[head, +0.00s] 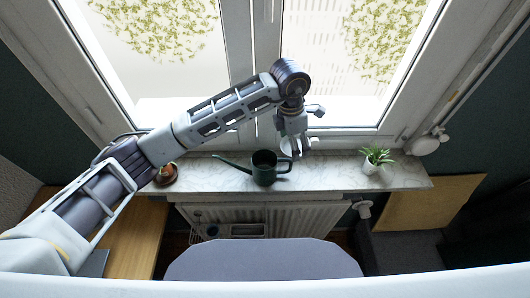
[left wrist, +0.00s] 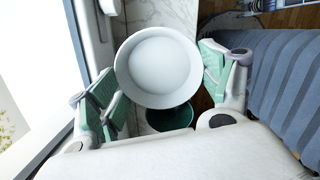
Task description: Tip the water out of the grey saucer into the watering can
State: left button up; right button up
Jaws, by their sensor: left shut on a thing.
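My left gripper (head: 296,152) is above the marble sill, close to the window and just right of the watering can. In the left wrist view its green-padded fingers (left wrist: 163,88) are on either side of the pale grey saucer (left wrist: 158,66) and hold it by its edge. The saucer's round inside faces the wrist camera; I cannot tell how much water is in it. The dark green watering can (head: 264,172) stands upright on the sill, spout to the left. In the left wrist view the can (left wrist: 170,118) shows partly behind the saucer. My right gripper is out of view.
A small potted plant (head: 375,158) stands at the sill's right, and a reddish-brown dish (head: 166,175) with something in it at the left. The window frame (head: 345,138) is close behind my gripper. A radiator (head: 265,217) is below. The sill right of the can is mostly clear.

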pick_arm(q)
jog(key=shift+w+d+f+y, duration=0.1)
jog(key=shift+d+f+y, duration=0.05)
jog(key=shift+d+y, duration=0.3)
jog(key=shift+w+d+f+y, duration=0.1)
jog(key=shift+d+f+y, duration=0.05)
jog(key=shift+d+y, duration=0.25)
jog(key=shift+d, duration=0.1)
jog(key=shift+r, duration=2.5)
jog(key=shift+s+f, duration=0.1)
